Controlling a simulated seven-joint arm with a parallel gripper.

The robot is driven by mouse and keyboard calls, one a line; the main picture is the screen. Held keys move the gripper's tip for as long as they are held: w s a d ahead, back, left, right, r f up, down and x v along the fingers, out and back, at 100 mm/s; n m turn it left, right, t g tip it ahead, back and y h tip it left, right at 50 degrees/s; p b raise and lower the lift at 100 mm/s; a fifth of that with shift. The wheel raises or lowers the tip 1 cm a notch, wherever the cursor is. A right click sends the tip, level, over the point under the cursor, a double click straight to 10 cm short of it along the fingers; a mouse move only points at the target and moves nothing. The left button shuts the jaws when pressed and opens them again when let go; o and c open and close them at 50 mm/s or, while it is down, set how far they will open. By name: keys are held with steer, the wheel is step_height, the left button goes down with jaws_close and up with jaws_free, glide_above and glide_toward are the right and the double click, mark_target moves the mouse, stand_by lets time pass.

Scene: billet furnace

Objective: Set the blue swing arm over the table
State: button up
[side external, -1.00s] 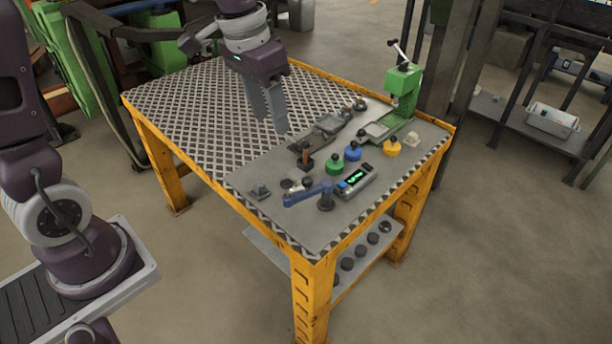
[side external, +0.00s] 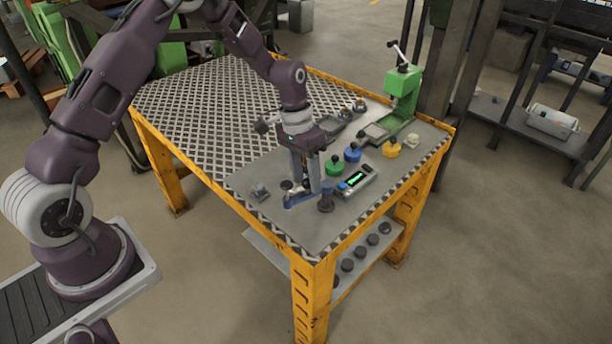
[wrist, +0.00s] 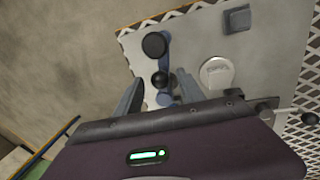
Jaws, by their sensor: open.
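The blue swing arm (side external: 296,202) lies low over the grey plate near the table's front edge, with a dark round post (side external: 327,200) at its right end. In the wrist view the blue arm (wrist: 165,63) runs from the dark post top (wrist: 154,45) down towards my gripper. A black ball knob (wrist: 160,80) shows between my fingertips. My gripper (side external: 306,188) is open and points down over the arm; its fingers hide part of it. In the wrist view my gripper (wrist: 159,77) has one finger on each side of the knob. Contact cannot be told.
The table (side external: 290,229) also bears a display box (side external: 356,179), green (side external: 334,167), blue (side external: 352,153) and yellow (side external: 391,149) knobs, and a green press (side external: 402,88). A small grey block (side external: 260,191) lies to the left. The patterned table top at the back left is clear.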

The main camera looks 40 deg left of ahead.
steer(key=shift+c, duration=0.5)
jaws_close()
stand_by(0.8)
